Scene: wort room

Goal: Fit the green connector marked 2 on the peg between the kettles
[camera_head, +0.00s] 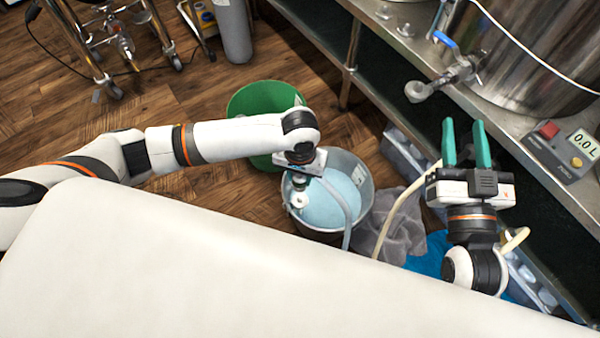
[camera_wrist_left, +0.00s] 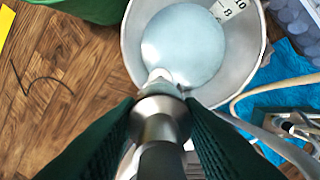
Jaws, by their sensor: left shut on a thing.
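My left gripper (camera_wrist_left: 160,112) is shut on a silvery metal fitting (camera_wrist_left: 161,128) above the steel bucket (camera_head: 367,183); the fitting also shows at the bucket's left side in the head view (camera_head: 299,198). Its lower end points toward the pale blue liquid. One steel kettle (camera_head: 530,60) stands on the bench at upper right. I cannot make out a green connector marked 2 or a peg between kettles.
A green bucket (camera_head: 250,98) stands behind the steel one. A grey cloth (camera_head: 398,222), a pale hose (camera_head: 400,205) and a blue cloth (camera_head: 430,258) lie to the right. The wooden floor at left is partly clear.

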